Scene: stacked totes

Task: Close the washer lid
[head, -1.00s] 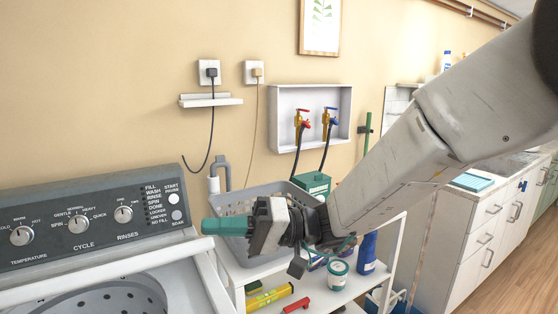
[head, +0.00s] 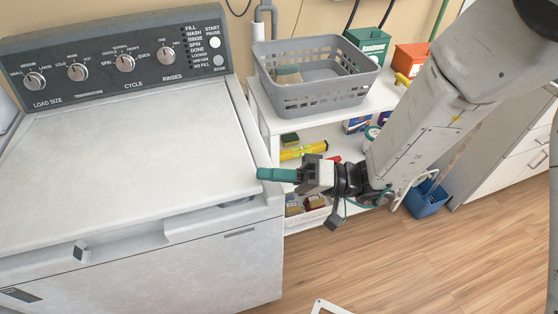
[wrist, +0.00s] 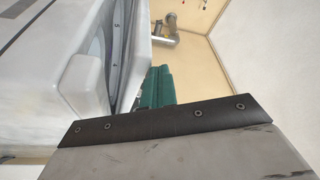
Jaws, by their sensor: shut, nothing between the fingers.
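The white washer (head: 150,265) stands at the left in the head view, its dark control panel along the back. Its lid (head: 130,150) lies down over the top, close to flat, covering the tub. A dark gap shows under its front right corner, and the wrist view also shows a gap between the lid edge (wrist: 134,50) and the washer body (wrist: 50,60). I cannot tell whether the lid touches the rim. My gripper (head: 262,174) has teal fingers, shut and empty, at the lid's right edge near the front corner. Its fingers also show in the wrist view (wrist: 158,88); contact is unclear.
A white shelf cart (head: 385,98) stands right of the washer, holding a grey basket (head: 320,95), a green box (head: 366,46) and a yellow item (head: 303,151). A blue bucket (head: 427,198) stands on the floor near white cabinets (head: 500,150).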

